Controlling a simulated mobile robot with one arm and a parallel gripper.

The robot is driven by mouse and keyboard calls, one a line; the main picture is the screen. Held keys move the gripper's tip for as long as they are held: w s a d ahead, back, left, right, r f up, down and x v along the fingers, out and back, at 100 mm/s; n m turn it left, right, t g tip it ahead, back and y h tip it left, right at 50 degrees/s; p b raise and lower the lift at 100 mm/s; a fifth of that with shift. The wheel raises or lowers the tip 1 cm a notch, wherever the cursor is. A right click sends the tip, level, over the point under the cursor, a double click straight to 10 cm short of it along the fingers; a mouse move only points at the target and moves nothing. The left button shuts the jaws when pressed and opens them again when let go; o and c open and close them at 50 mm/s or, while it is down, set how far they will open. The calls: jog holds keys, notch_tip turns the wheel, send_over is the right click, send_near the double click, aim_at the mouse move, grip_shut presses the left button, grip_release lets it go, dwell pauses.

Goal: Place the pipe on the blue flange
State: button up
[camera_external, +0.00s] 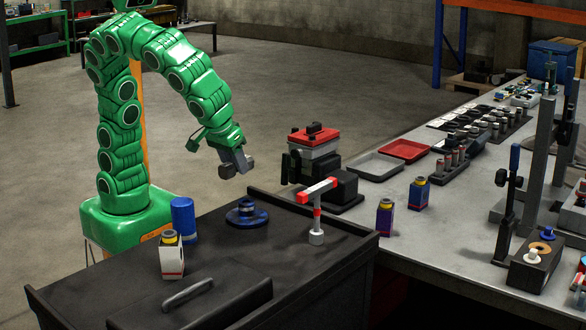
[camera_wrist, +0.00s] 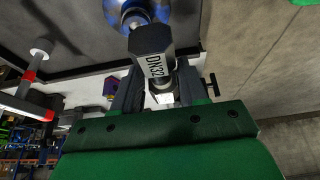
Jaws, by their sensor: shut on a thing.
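My gripper (camera_external: 240,158) is shut on the pipe (camera_wrist: 152,62), a short grey fitting marked DN32. In the external view the pipe (camera_external: 228,171) shows as a small grey piece at the end of my arm. The blue flange (camera_external: 246,214) is a round blue disc with a dark centre, lying on the dark cart top. My gripper holds the pipe above the flange and apart from it. In the wrist view the flange (camera_wrist: 128,12) shows at the top edge, partly hidden behind the pipe.
A red-and-white post (camera_external: 317,212) stands right of the flange. A blue cylinder (camera_external: 183,219) and a white bottle (camera_external: 171,256) stand left on the cart (camera_external: 215,262). A machine with a red top (camera_external: 314,142) stands behind. The workbench (camera_external: 452,232) at right is crowded.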

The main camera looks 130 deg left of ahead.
aim_at(249, 200)
jog(key=shift+w+a+f, duration=0.1)
jog(key=shift+w+f, duration=0.65)
jog(key=shift+f, duration=0.2)
jog(key=shift+w+a+f, duration=0.1)
jog(key=shift+w+f, duration=0.65)
jog(key=shift+f, duration=1.7)
jog(key=o, duration=1.2)
jog(key=shift+f, duration=0.1)
jog(key=shift+o, duration=0.2)
